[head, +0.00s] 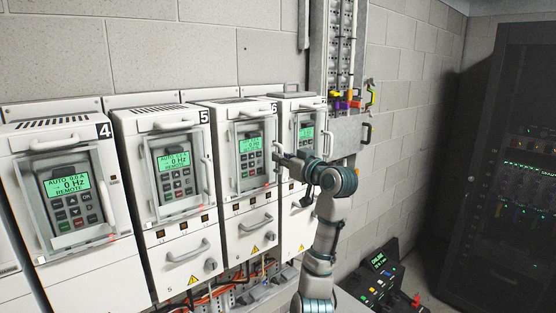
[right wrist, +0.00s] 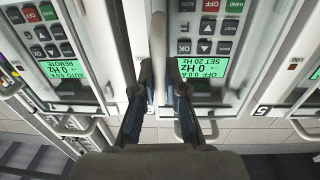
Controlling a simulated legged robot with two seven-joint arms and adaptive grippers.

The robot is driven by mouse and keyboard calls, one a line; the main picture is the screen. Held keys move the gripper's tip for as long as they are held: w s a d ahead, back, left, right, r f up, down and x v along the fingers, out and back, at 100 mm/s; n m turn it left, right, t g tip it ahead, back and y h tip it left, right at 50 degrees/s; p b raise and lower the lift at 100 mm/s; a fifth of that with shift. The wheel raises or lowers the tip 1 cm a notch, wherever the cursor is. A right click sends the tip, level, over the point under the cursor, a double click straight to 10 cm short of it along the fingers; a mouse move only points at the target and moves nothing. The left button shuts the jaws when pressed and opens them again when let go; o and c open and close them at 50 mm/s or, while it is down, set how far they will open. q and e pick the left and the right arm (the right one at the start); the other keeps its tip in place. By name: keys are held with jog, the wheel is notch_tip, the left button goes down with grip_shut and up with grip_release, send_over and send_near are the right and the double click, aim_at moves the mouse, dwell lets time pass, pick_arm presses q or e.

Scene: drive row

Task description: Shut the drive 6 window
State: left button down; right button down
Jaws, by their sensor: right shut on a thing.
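The drive 6 cabinet (head: 240,204) is the white unit third from the left among the full cabinets in the head view. Its window (head: 238,150) is a grey frame around a green-lit panel. In the right wrist view, which is upside down, its panel (right wrist: 203,68) reads OFF, 0 Hz. My right gripper (head: 281,157) is at the window's right side. In the right wrist view its fingers (right wrist: 160,75) are shut on the upright window handle (right wrist: 158,35). I cannot tell whether the window stands slightly ajar. My left gripper is out of view.
Drive 4 (head: 30,150) and drive 5 (head: 180,250) stand to the left. Another drive (head: 291,240) is close on the right, partly behind my right arm. A control box (head: 380,285) and a dark rack (head: 510,100) are further right.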

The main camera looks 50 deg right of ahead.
jog(key=shift+w+d+f, duration=0.25)
jog(key=shift+w+f, duration=0.05)
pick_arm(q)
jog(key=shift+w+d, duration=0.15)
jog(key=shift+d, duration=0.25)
pick_arm(e)
jog(key=shift+a+r, duration=0.1)
jog(key=shift+r, duration=0.05)
jog(key=c, duration=1.2)
grip_release()
jog(key=shift+c, duration=0.2)
jog(key=shift+o, duration=0.2)
jog(key=shift+w, duration=0.2)
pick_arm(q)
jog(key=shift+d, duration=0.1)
pick_arm(e)
jog(key=shift+s+d, duration=0.1)
jog(key=shift+d, duration=0.15)
jog(key=shift+s+a, duration=0.15)
jog(key=v, duration=1.1)
jog(key=shift+s, duration=0.2)
